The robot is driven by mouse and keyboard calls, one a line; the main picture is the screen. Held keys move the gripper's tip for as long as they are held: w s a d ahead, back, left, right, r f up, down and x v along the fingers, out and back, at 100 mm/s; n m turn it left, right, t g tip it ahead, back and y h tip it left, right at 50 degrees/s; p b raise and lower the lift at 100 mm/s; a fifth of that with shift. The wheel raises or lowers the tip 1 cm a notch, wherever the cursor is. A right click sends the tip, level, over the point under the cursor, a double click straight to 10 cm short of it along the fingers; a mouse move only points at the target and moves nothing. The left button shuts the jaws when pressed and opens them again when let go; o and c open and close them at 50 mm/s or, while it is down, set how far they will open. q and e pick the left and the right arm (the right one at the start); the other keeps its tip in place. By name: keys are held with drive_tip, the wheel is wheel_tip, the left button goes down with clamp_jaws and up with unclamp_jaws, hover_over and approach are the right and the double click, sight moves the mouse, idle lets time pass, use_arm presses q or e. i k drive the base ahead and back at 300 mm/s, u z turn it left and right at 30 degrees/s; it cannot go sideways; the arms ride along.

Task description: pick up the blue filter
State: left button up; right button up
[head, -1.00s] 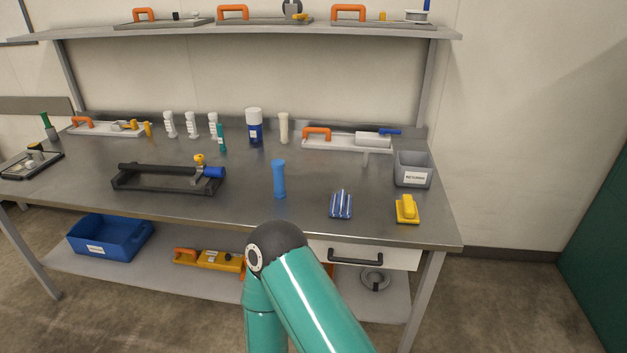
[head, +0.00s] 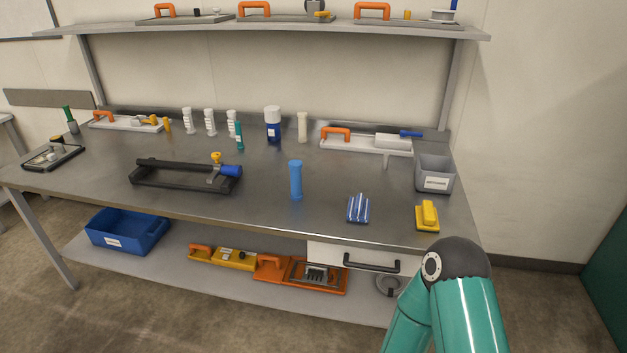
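The blue filter (head: 296,180) is a plain blue cylinder with a slightly wider top. It stands upright on the steel table (head: 265,203), right of the black cradle frame and left of a small blue-and-white striped bundle. Nothing touches it. One of my teal arms shows at the bottom right, in front of the table, with its dark elbow joint below the table edge. Neither gripper is in the picture.
The black frame (head: 160,180) with a blue knob lies left of the filter. The striped bundle (head: 357,209), a yellow block (head: 427,216) and a grey bin (head: 434,175) are to the right. White bottles (head: 210,123) stand behind. The table around the filter is clear.

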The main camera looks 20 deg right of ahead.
sight(295, 166)
drive_tip(key=i, duration=0.9)
drive_tip(key=z, duration=0.05)
